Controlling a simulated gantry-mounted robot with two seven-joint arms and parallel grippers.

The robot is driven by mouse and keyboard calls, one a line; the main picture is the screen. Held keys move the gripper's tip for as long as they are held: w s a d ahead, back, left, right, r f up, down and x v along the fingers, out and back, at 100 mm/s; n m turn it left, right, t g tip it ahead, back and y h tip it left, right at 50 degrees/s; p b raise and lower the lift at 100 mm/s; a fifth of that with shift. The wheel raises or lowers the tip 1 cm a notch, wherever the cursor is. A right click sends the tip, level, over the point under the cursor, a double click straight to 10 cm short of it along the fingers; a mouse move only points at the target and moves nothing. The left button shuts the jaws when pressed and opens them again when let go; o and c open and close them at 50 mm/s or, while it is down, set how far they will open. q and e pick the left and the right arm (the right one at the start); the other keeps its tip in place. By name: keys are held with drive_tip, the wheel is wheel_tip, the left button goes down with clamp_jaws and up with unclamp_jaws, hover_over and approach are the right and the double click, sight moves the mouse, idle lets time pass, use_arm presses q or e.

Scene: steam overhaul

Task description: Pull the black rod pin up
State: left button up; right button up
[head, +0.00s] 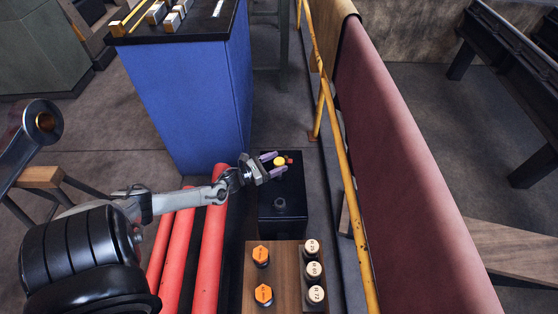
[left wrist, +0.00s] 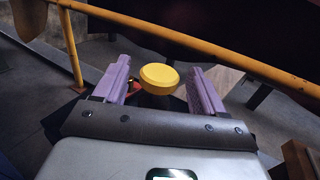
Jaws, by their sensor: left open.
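A black box (head: 284,225) stands on the floor in the middle of the head view. A short black upright piece (head: 280,203) stands on its near part; I cannot tell for sure whether it is the rod pin. A round yellow cap (head: 280,161) sits at the box's far end, and it also shows in the left wrist view (left wrist: 159,77). My left gripper (head: 276,164) is open, with its purple fingers on either side of the yellow cap. In the left wrist view, gaps show between cap and fingers. My right gripper is not in view.
A small red part (head: 290,160) is beside the yellow cap. A wooden block (head: 284,280) with orange caps and several labelled pale caps is nearer. Red pipes (head: 210,250) run under my left arm. A blue cabinet (head: 185,105) stands behind, and a yellow rail (head: 345,170) on the right.

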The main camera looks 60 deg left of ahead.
use_arm(q)
drive_tip(key=s+p, duration=0.3)
drive_tip(key=s, duration=0.6)
drive_tip(key=shift+s+a, duration=0.15)
drive_tip(key=shift+a, duration=0.05)
